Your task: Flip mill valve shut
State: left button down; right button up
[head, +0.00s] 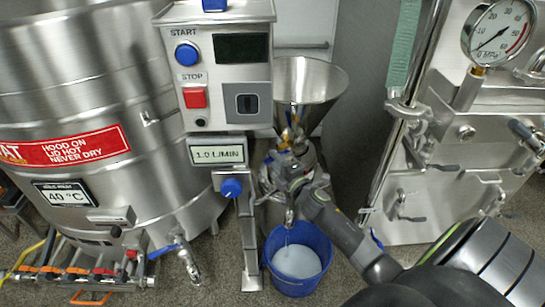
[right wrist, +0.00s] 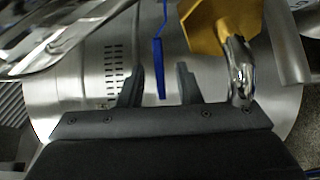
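The mill's steel hopper (head: 308,82) stands in the middle of the head view, with a brassy fitting (head: 291,138) below it. My right gripper (head: 276,166) is at the mill body under the hopper. In the right wrist view, a blue valve lever (right wrist: 159,66) hangs down between the two dark fingers (right wrist: 161,84), which are open and apart from it. A yellow-gold part (right wrist: 207,27) and a chrome pipe (right wrist: 240,70) are beside the right finger. The lever is not clearly visible in the head view. My left gripper is not in view.
A blue bucket (head: 318,243) with whitish content stands below the mill's outlet. A control box (head: 221,95) on a post is left of the mill, and a large steel tank (head: 90,110) is farther left. A steel cabinet with a gauge (head: 496,32) stands at right.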

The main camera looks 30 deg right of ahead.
jog(key=shift+w, duration=1.1)
grip_shut()
